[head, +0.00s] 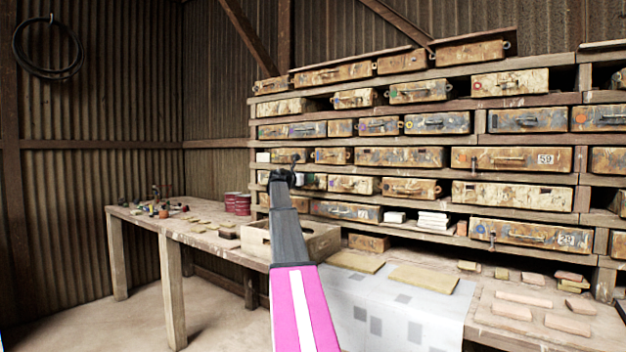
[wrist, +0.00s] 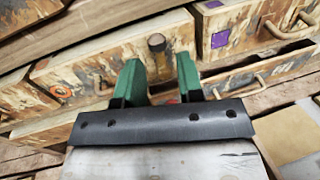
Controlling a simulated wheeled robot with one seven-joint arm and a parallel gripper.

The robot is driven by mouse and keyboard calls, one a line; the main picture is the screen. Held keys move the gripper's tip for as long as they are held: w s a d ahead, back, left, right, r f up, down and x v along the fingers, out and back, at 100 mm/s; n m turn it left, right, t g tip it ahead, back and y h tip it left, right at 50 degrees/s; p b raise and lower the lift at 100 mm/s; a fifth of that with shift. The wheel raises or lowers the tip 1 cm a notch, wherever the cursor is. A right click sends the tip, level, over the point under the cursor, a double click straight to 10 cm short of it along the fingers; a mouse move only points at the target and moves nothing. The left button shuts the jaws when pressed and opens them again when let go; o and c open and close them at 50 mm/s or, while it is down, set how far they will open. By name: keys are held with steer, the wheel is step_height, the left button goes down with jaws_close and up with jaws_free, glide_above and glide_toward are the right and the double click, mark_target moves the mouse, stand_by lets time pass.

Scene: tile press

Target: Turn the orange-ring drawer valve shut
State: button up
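An orange ring (wrist: 60,91) shows on a worn drawer front at the left of the wrist view. A short brown cylindrical peg (wrist: 157,43) sticks out near the top middle of that view. I cannot tell whether the peg belongs to the orange-ring valve. My gripper (wrist: 159,68) is open, its two green fingers apart with empty room between them. The peg appears beyond the fingertips, in line with the gap, and the ring lies left of them. In the head view my gripper (head: 290,173) is up against the rack's left part, and my arm hides what is behind it.
A rack of worn drawers (head: 400,157) with protruding handles fills the right. Tiles (head: 423,278) lie on the bench to the right, and red tins (head: 237,203) stand left of the crate.

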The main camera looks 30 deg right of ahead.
steer(key=shift+w+d, duration=0.2)
steer(key=shift+d, duration=0.65)
steer(key=shift+w+d, duration=0.15)
steer(key=shift+d, duration=0.65)
jaws_close()
